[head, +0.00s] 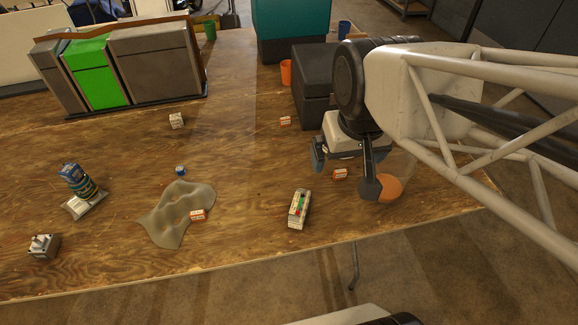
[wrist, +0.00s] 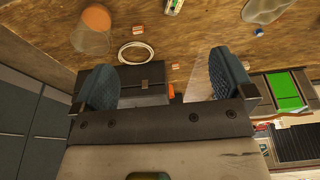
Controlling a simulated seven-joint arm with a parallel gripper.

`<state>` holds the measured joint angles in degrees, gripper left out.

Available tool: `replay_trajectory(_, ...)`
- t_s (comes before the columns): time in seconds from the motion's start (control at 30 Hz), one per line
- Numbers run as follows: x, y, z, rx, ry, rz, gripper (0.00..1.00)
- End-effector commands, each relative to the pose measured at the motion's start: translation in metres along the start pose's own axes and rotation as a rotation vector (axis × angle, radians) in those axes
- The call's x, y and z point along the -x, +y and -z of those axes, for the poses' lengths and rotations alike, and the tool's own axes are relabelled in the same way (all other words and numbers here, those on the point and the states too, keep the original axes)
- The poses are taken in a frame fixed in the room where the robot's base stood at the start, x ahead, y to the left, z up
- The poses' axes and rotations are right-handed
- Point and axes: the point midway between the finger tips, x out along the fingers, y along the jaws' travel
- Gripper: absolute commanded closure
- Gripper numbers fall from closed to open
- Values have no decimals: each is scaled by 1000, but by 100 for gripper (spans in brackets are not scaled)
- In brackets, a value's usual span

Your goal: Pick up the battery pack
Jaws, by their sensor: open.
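No label names the battery pack. The likeliest match is a long pale pack with green and red parts (head: 298,208), lying near the table's front edge. Part of it shows at the top edge of the wrist view (wrist: 173,6). My gripper (head: 345,172) is open and empty, held above the right part of the table, up and to the right of the pack. In the wrist view its two blue-grey fingers stand wide apart (wrist: 165,85), with nothing between them touching.
Small orange-and-white boxes (head: 340,174) (head: 197,214) are scattered about. A grey cloth (head: 176,212) lies left of the pack. A black box (head: 312,98) stands behind my gripper. An orange-topped clear object (wrist: 97,16) and white cable coil (wrist: 136,52) are nearby. Wood around the pack is bare.

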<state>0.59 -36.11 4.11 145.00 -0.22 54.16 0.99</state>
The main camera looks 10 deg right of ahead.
Motion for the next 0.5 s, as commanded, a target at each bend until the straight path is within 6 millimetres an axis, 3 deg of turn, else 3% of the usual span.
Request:
replay_trajectory(0.27,-29,-3,1,-97,-122,72,0)
replay_trajectory(0.5,-76,-11,2,-281,-327,210,0)
